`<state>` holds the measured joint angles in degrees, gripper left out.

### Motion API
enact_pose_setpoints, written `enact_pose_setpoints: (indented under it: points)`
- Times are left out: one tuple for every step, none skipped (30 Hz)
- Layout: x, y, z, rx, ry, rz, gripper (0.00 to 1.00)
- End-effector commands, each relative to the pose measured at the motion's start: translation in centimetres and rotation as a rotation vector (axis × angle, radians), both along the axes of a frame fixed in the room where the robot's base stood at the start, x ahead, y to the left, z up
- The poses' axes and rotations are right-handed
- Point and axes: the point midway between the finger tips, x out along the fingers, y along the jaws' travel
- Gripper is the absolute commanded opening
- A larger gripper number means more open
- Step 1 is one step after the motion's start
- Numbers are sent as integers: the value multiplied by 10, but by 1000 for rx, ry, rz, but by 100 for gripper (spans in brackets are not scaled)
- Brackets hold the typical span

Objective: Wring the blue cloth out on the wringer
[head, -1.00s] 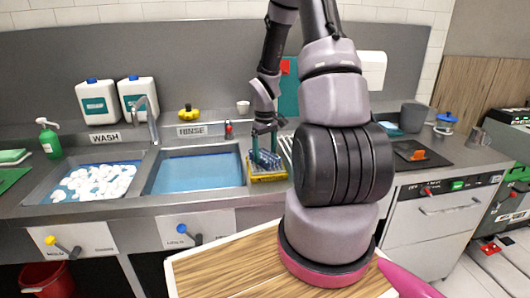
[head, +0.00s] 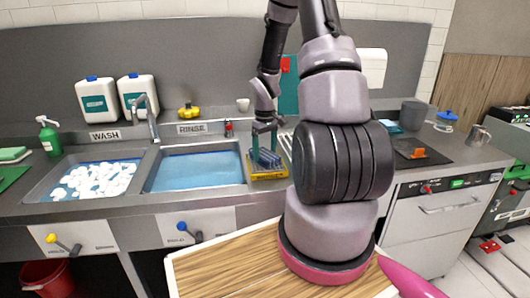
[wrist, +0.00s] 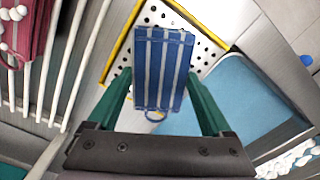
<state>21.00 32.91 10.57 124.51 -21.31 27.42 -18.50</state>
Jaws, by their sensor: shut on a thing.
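The blue cloth (wrist: 163,68) has pale stripes and a small loop at its near end. My gripper (wrist: 160,92) is shut on it, with one green finger at each side. The wringer (wrist: 205,52) is a white perforated plate with a yellow rim, directly beneath the cloth. I cannot tell whether the cloth presses on the plate. In the head view the cloth (head: 264,158) shows between my gripper's (head: 265,147) fingers over the wringer's yellow base (head: 268,175), right of the rinse basin. The cloth hides part of the plate.
The rinse basin (head: 195,172) with blue water lies left of the wringer, and the wash basin (head: 50,195) with white foam is farther left. A rack of white bars (wrist: 80,62) with a red cloth (wrist: 38,30) lies on the other side. A tap (head: 152,118) stands behind the basins.

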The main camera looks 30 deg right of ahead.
Motion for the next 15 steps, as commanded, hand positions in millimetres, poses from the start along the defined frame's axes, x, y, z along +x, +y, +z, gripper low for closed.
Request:
enact_pose_setpoints:
  points:
    - [0,0,3,0,1,-1,39]
    - [0,0,5,0,0,-1,39]
    - [0,0,8,0,0,-2,39]
    - [0,-1,10,-1,-1,-2,39]
    - [0,-1,13,-1,-1,-3,39]
    - [0,-1,16,-1,-1,-3,39]
    - [0,-1,19,-1,-1,-2,39]
    - [0,-1,21,-1,-1,-2,39]
    - [0,-1,24,-1,-1,-2,39]
    - [0,-1,27,-1,-1,-2,39]
    - [0,-1,29,-1,-1,-2,39]
    - [0,0,33,-1,-2,-2,39]
    - [0,0,35,-1,-2,-2,39]
    - [0,0,37,-1,-1,-1,39]
    - [0,0,41,-1,-1,-1,39]
